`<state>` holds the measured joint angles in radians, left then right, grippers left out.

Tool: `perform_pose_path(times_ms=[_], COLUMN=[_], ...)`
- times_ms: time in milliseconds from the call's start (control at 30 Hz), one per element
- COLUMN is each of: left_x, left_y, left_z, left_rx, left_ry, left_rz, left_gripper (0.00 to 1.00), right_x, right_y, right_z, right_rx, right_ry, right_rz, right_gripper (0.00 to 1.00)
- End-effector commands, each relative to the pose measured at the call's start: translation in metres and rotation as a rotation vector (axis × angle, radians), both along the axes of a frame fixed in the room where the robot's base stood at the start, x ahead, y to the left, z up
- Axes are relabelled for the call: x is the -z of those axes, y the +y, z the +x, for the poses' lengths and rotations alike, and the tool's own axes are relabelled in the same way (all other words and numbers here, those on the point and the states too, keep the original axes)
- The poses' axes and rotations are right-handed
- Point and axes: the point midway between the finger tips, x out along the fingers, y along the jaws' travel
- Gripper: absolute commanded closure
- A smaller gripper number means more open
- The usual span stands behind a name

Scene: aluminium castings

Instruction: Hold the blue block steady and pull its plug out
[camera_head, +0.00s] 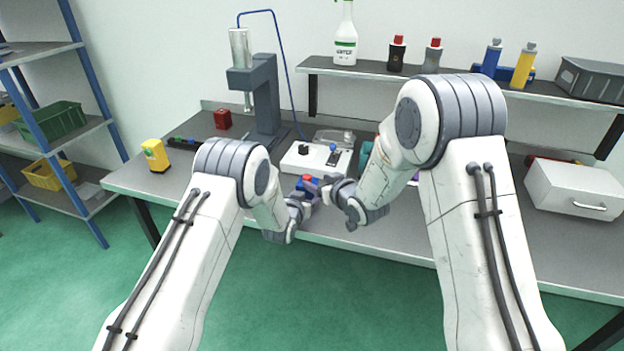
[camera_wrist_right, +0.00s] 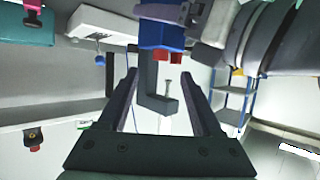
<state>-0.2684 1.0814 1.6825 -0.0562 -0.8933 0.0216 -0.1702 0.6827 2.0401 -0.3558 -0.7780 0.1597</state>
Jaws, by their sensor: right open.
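The blue block (camera_wrist_right: 160,35) shows at the top middle of the right wrist view, with small red parts (camera_wrist_right: 176,57) on it. My right gripper (camera_head: 322,187) is open, coming from the right. In the wrist view its fingers (camera_wrist_right: 159,80) stand either side of the hook-shaped piece, seemingly without touching it.
A white box with knobs (camera_head: 312,160) stands on the table behind the grippers. A press stand (camera_head: 265,95), a red block (camera_head: 222,119) and a yellow item (camera_head: 155,155) are to the left. A white drawer unit (camera_head: 575,190) stands at right.

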Motion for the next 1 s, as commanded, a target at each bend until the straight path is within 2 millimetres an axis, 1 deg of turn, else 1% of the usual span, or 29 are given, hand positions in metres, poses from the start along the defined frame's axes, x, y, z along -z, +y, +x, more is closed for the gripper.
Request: perform_pose_path(times_ms=[33, 100, 300, 500, 733, 767, 800, 867, 900, 933, 967, 1000], left_x=[-0.001, -0.001, -0.001, -0.001, -0.001, -0.001, -0.001, -0.001, -0.001, -0.001, -0.001, -0.001], left_y=[0.0, 0.0, 0.0, 0.0, 0.0, 0.0, 0.0, 0.0, 0.0, 0.0, 0.0, 0.0], left_z=[0.0, 0.0, 0.0, 0.0, 0.0, 0.0, 0.0, 0.0, 0.0, 0.0, 0.0, 0.0], left_rx=[0.0, 0.0, 0.0, 0.0, 0.0, 0.0, 0.0, 0.0, 0.0, 0.0, 0.0, 0.0], left_ry=[-0.002, -0.002, -0.002, -0.002, -0.002, -0.002, -0.002, -0.002, -0.002, -0.002, -0.002, -0.002], left_rz=[-0.001, -0.001, -0.001, -0.001, -0.001, -0.001, -0.001, -0.001, -0.001, -0.001, -0.001, -0.001], left_gripper=[0.88, 0.88, 0.88, 0.88, 0.88, 0.88, 0.88, 0.88, 0.88, 0.88, 0.88, 0.88], right_x=[0.005, 0.009, 0.019, 0.022, 0.022, 0.022, 0.022, 0.022, 0.022, 0.022, 0.022, 0.022], right_y=[0.005, 0.009, 0.019, 0.023, 0.023, 0.023, 0.023, 0.023, 0.023, 0.023, 0.023, 0.023], right_z=[0.008, 0.019, 0.04, 0.048, 0.049, 0.049, 0.049, 0.049, 0.049, 0.049, 0.049, 0.048], right_rx=[-0.001, -0.001, -0.001, -0.001, -0.001, -0.001, -0.001, -0.001, -0.001, -0.001, 0.0, 0.0], right_ry=[0.001, 0.0, 0.0, 0.0, 0.0, 0.0, 0.0, -0.001, -0.001, -0.001, -0.001, 0.0], right_rz=[0.0, 0.0, 0.0, 0.0, 0.0, 0.0, 0.0, 0.001, 0.001, 0.001, 0.0, 0.0], right_gripper=[0.33, 0.33, 0.33, 0.33, 0.33, 0.41, 0.56, 0.79, 0.95, 1.0, 1.0, 0.75])
